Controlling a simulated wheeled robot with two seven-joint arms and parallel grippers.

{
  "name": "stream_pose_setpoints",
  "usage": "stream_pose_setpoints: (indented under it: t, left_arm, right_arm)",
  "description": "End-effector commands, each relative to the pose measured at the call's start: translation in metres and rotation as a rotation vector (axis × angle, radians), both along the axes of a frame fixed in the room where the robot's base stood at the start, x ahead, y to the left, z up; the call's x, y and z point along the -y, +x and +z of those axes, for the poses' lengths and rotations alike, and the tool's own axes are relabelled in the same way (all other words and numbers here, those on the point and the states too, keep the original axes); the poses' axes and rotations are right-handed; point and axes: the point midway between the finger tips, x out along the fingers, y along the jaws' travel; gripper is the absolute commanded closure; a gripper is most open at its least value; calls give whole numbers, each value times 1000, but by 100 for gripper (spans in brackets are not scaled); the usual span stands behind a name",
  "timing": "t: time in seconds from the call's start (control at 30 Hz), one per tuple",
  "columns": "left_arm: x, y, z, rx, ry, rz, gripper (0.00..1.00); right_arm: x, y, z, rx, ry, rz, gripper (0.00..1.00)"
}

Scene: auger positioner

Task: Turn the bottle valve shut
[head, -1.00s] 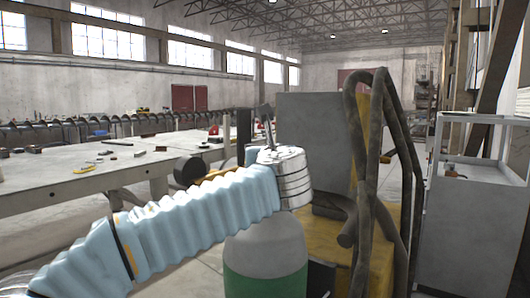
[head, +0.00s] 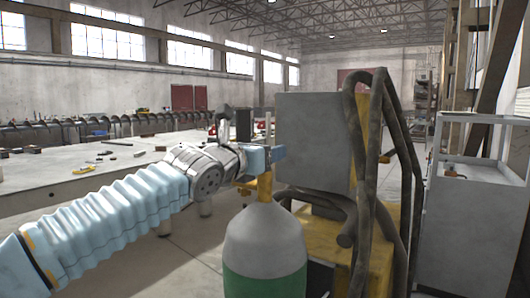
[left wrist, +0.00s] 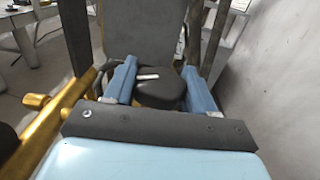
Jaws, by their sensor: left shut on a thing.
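The gas bottle (head: 264,240) stands upright in front of me, grey-white above and green below. Its brass valve neck (head: 265,186) rises from the top. In the left wrist view the brass valve body (left wrist: 42,122) runs along the left side. The black valve knob (left wrist: 160,92), with a white mark on it, sits between the two blue fingers of my left gripper (left wrist: 160,70). The gripper is shut on the knob. In the head view my left gripper (head: 270,154) is at the valve above the bottle, and the knob is hidden there. My right gripper is not in view.
A grey panel (head: 313,140) on a yellow cart stands just behind the bottle, with thick dark hoses (head: 362,150) hanging at its right. A long work table (head: 60,180) lies to the left. A grey cabinet (head: 470,230) stands at the right.

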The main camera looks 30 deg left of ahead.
Motion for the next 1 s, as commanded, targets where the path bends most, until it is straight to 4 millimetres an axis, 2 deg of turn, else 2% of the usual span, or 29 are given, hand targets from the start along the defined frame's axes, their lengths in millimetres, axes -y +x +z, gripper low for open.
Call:
stream_pose_setpoints:
  t: [0.03,0.7,0.73,0.87,1.0]
  left_arm:
    - [-1,-3,10,24,-6,-15,75]
    - [-2,-2,9,21,-1,-50,75]
    - [-2,-2,9,21,-1,-50,42]
    - [-1,-2,9,21,-1,-52,23]
    - [-1,-1,7,16,-1,-51,23]
  right_arm:
    - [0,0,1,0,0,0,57]
    - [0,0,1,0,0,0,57]
    - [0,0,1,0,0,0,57]
    - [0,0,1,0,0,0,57]
    - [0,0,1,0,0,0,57]
